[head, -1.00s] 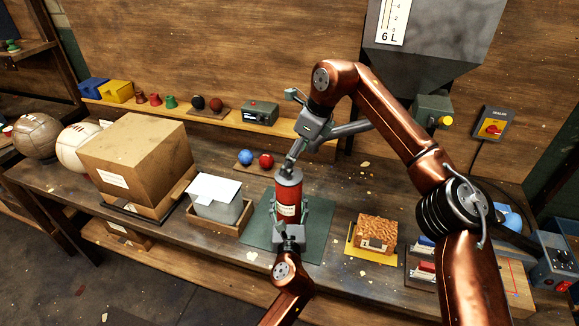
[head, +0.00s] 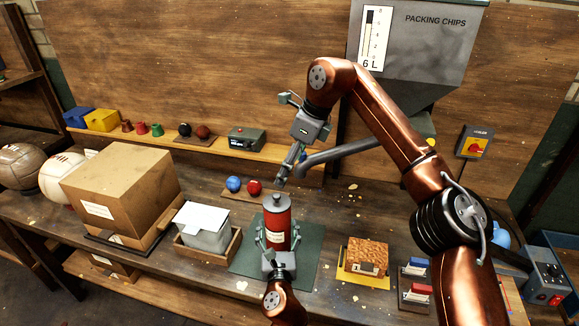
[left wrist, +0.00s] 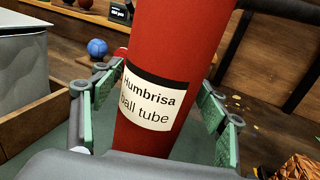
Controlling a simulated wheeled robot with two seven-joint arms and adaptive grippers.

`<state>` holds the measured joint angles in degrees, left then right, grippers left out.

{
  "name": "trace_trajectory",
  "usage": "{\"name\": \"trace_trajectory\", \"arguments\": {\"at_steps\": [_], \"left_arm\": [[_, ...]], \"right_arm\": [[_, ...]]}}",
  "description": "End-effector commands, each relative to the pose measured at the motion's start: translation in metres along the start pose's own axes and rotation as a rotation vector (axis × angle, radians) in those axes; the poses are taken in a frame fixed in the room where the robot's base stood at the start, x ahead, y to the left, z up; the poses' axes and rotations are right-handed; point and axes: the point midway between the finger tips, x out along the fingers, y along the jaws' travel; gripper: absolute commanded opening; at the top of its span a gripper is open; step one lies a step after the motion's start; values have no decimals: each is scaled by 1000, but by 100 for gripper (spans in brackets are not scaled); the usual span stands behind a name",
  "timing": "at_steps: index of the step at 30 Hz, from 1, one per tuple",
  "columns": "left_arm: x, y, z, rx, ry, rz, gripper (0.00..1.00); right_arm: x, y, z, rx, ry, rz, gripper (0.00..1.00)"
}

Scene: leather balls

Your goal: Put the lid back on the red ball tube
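The red ball tube (head: 277,226) stands upright on the dark green mat (head: 310,250). Its grey lid (head: 276,203), with a small knob, sits on top and looks level. My left gripper (head: 279,236) is low around the tube, one finger on each side; its fingers look spread slightly wider than the tube. In the left wrist view the tube (left wrist: 175,60) stands between the green pads, its label facing me, its top out of frame. My right gripper (head: 287,178) is above the lid, clear of it, and looks open and empty, seen nearly edge-on.
A blue ball (head: 233,184) and a red ball (head: 254,187) lie behind the tube. A grey bin (head: 203,228) in a wooden tray stands left, beside a large cardboard box (head: 118,195). A brown textured box (head: 367,255) is right. The packing chips hopper (head: 420,50) hangs behind.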

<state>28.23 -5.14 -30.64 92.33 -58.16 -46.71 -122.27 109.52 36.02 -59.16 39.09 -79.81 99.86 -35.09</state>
Motion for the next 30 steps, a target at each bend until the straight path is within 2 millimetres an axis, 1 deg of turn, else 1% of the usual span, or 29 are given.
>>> {"name": "trace_trajectory", "arguments": {"at_steps": [2, 10, 14, 17, 24, 27, 30], "left_arm": [[0, 0, 0, 0, -1, 0, 74], [0, 0, 1, 0, -1, 0, 74], [-9, 0, 1, 0, -2, -1, 74], [-24, 0, 0, -1, -1, -1, 74], [-74, 0, -1, -1, 0, -2, 74], [-93, 0, 0, -2, 0, -1, 74], [-106, 0, 0, -1, 0, -1, 74]], "right_arm": [[0, 0, 0, 0, 0, 0, 82], [0, 0, 0, 0, 0, 0, 82], [0, 0, 0, 0, 0, 0, 82], [0, 0, 0, 0, 0, 0, 82], [0, 0, 0, 0, 0, 0, 82], [0, 0, 0, 0, 0, 0, 82], [0, 0, 0, 0, 0, 0, 82]]}}
